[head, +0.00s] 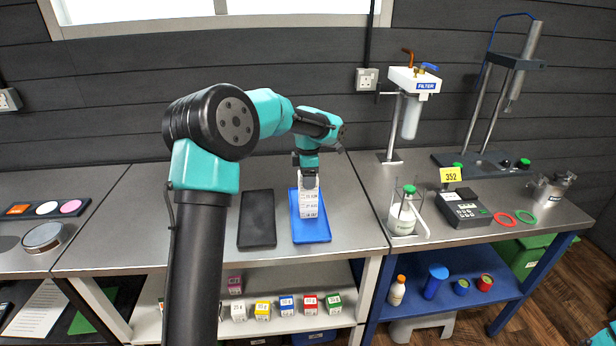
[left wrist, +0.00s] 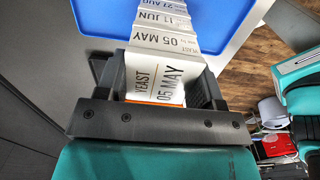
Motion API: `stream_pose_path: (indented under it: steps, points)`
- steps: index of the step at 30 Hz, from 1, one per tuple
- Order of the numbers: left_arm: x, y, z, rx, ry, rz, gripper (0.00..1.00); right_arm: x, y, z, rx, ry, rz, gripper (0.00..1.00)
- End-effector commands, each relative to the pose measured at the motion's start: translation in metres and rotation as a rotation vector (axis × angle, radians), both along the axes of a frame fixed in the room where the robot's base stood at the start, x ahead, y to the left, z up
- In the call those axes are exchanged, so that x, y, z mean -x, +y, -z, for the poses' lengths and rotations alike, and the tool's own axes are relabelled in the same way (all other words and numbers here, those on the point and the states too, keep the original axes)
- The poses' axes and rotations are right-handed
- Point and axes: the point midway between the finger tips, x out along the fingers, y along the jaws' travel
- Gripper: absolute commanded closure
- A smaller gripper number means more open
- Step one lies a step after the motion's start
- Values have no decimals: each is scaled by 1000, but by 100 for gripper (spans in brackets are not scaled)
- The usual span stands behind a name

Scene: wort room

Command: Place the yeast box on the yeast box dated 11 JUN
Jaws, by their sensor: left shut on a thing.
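My left gripper (head: 309,184) is shut on a white yeast box (head: 309,195), whose top reads YEAST 05 MAY in the left wrist view (left wrist: 156,82). The fingers stand on either side of it. The yeast box dated 11 JUN (left wrist: 163,20) is directly below the held box, and a box dated 27 AUG (left wrist: 162,4) is below that. The boxes line up as one upright stack on the blue tray (head: 325,229). I see no clear gap between the held box and the 11 JUN box. My right gripper is out of view.
An empty black tray (head: 257,218) lies left of the blue tray. A bottle in a clear holder (head: 402,215) and a scale (head: 464,208) stand to the right. Several small coloured boxes sit on the shelf (head: 340,330) below.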

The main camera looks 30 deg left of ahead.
Motion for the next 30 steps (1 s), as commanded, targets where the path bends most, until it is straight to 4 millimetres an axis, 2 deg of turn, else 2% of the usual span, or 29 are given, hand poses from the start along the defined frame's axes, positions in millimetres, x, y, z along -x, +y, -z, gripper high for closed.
stream_pose_path:
  steps: [1, 9, 20, 26, 30]
  points:
    - [0, 0, 1, 0, 0, 0, 38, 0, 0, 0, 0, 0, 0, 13]
    - [0, 0, 1, 0, 0, 0, 13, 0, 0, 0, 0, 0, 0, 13]
    - [0, 0, -4, 0, 0, 0, 13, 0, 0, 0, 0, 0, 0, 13]
    - [0, 0, -28, 0, -4, 0, 13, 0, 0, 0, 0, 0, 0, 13]
    - [-1, 0, -53, -1, -3, 0, 13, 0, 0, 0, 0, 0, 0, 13]
